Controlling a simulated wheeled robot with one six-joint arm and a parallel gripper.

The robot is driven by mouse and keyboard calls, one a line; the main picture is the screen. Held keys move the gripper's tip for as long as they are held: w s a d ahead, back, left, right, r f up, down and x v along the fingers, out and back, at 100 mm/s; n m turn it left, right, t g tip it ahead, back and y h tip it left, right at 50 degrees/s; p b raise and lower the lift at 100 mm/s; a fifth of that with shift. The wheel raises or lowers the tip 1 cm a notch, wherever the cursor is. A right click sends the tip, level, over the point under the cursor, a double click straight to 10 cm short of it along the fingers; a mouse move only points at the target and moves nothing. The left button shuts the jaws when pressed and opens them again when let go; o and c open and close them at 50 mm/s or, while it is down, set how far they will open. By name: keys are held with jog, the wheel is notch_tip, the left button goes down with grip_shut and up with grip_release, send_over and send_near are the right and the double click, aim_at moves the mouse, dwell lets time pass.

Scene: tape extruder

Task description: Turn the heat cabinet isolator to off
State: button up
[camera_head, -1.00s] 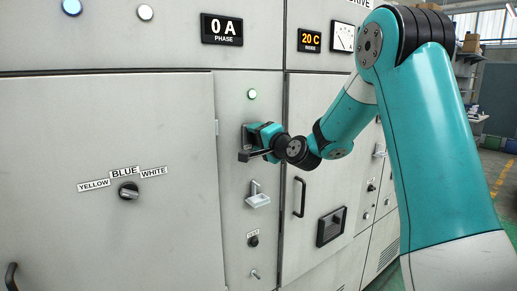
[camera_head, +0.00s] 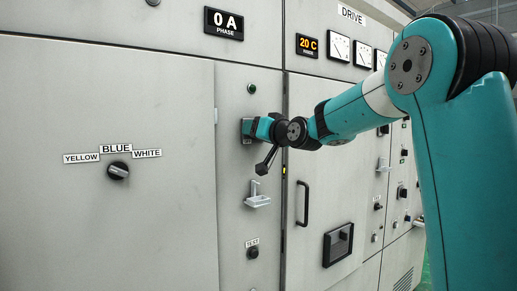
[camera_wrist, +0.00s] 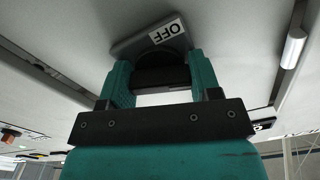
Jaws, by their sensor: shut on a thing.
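The heat cabinet isolator (camera_head: 246,127) is on the narrow grey panel in the head view, mostly hidden behind my gripper (camera_head: 256,128). In the wrist view its grey plate (camera_wrist: 125,47) carries a white OFF label (camera_wrist: 167,30). My gripper (camera_wrist: 155,80) is shut on the isolator's dark handle (camera_wrist: 158,74), with one teal finger on each side. The label looks tilted in the wrist view. The indicator lamp (camera_head: 251,88) above the isolator is dark green and unlit.
A pale bracket (camera_head: 257,200) and a TEST knob (camera_head: 252,249) are below the isolator. A door handle (camera_head: 302,203) stands out close to the right. A selector knob (camera_head: 118,171) is on the left door.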

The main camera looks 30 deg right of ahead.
jog(key=shift+f+n+b, duration=0.15)
jog(key=shift+n+b, duration=1.55)
jog(key=shift+b, duration=0.15)
jog(key=o, duration=0.9)
jog(key=s+b, duration=0.1)
jog(key=s, duration=0.4)
jog(key=s+b, duration=0.1)
jog(key=s, duration=0.5)
jog(key=s+b, duration=0.2)
jog(key=s, duration=0.4)
jog(key=shift+s+d, duration=0.2)
jog(key=shift+d, duration=0.15)
